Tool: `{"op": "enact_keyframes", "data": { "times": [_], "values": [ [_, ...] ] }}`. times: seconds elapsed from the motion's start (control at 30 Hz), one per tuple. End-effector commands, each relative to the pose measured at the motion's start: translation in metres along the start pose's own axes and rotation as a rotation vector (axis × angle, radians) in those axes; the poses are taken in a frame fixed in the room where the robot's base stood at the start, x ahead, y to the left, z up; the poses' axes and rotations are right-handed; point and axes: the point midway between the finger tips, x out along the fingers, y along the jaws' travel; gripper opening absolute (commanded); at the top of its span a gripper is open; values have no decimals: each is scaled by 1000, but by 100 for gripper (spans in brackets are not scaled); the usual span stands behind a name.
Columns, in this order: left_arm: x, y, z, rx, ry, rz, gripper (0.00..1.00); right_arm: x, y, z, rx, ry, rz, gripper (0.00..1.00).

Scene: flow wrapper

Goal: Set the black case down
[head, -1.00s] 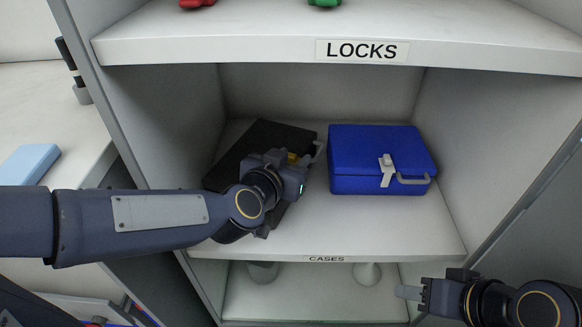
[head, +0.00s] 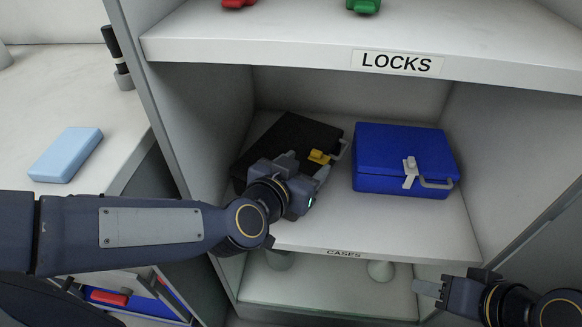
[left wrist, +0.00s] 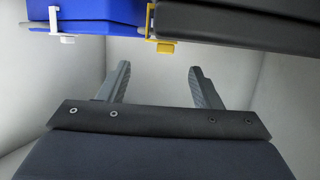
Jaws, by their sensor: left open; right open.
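The black case (head: 290,138) lies on the middle shelf, left of the blue case (head: 405,158). It has a yellow latch (head: 319,156) and a grey handle (head: 340,150). My left gripper (head: 308,172) is open and empty in front of the black case, hiding part of its near side. In the left wrist view, the open jaws (left wrist: 161,82) have nothing between them; the black case (left wrist: 235,25) is at the top right, apart from the fingers. My right gripper (head: 428,288) is open and empty, low at the right, outside the shelf.
The middle shelf's front edge bears a CASES label (head: 344,254). The shelf above, labelled LOCKS (head: 397,63), and the cabinet side walls bound the space. A light blue block (head: 66,154) lies on the left counter. The shelf front before the blue case is clear.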

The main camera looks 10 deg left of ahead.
Motion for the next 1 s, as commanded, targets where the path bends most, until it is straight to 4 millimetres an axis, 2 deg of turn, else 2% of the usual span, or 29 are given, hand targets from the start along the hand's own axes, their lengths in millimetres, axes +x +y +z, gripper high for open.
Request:
{"op": "enact_keyframes", "data": {
  "times": [0.03,0.1,0.33,1.0],
  "values": [
    [-14,0,-6,0,2,0,59,-9,-4,-5,0,0,0,42],
    [-27,0,-5,1,1,1,59,-14,-6,-7,0,0,0,42],
    [-56,0,-3,1,1,0,59,-25,-11,-12,0,0,0,42],
    [-60,0,0,1,-1,0,59,-25,-11,-13,0,0,0,42]
  ]
}}
